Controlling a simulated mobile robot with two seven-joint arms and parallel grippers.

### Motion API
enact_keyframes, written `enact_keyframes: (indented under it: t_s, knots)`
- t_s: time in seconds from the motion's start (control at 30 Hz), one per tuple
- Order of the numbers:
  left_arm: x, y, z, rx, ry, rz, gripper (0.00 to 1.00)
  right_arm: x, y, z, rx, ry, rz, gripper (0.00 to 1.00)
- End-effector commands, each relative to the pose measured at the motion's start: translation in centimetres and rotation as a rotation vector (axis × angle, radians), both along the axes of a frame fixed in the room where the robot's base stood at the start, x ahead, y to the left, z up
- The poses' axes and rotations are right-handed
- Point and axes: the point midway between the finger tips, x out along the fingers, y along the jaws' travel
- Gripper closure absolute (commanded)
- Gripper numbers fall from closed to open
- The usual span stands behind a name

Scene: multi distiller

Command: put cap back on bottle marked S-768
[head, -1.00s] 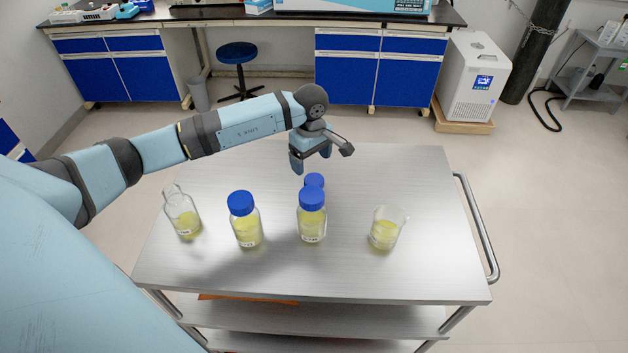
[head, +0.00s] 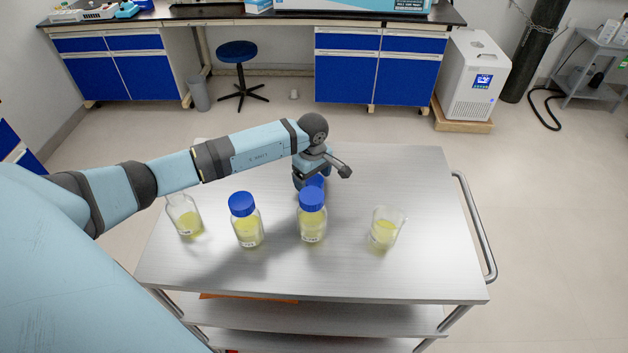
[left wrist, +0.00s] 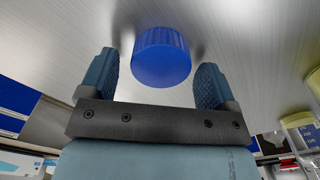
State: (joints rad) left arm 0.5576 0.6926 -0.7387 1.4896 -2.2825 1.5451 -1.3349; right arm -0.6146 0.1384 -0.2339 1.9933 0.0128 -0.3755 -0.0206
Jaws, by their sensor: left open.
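A loose blue cap (head: 317,181) lies on the cart top, partly hidden behind a capped bottle. My left gripper (head: 307,186) is open and low over it. In the left wrist view, the cap (left wrist: 160,57) sits between the two fingertips (left wrist: 156,68), with a gap on each side. An uncapped glass bottle (head: 185,217) with yellow liquid stands at the left. Two blue-capped bottles, one left of centre (head: 246,228) and one at centre (head: 312,222), hold similar liquid. The bottle labels are too small to read. My right gripper is out of view.
A beaker (head: 386,230) with yellow liquid stands right of the bottles. The metal cart top (head: 430,180) is clear at the right and back. A handle rail (head: 478,228) runs along its right edge. The centre bottle stands close in front of the cap.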

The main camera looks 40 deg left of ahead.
Motion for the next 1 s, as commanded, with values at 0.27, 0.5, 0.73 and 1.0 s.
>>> enact_keyframes:
  t_s: [0.27, 0.5, 0.73, 1.0]
  knots:
    - [0.03, 0.00, -0.07, 0.000, -0.001, 0.000, 0.17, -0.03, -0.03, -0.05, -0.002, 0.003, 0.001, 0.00]
    - [0.03, -0.01, -0.04, 0.000, -0.001, 0.000, 0.59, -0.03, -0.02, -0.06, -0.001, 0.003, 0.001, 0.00]
    - [0.04, -0.01, -0.03, 0.000, -0.001, 0.000, 0.68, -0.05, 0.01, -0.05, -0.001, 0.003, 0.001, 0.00]
    - [0.07, 0.00, 0.43, 0.000, -0.002, -0.001, 0.68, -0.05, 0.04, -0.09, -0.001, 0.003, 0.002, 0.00]
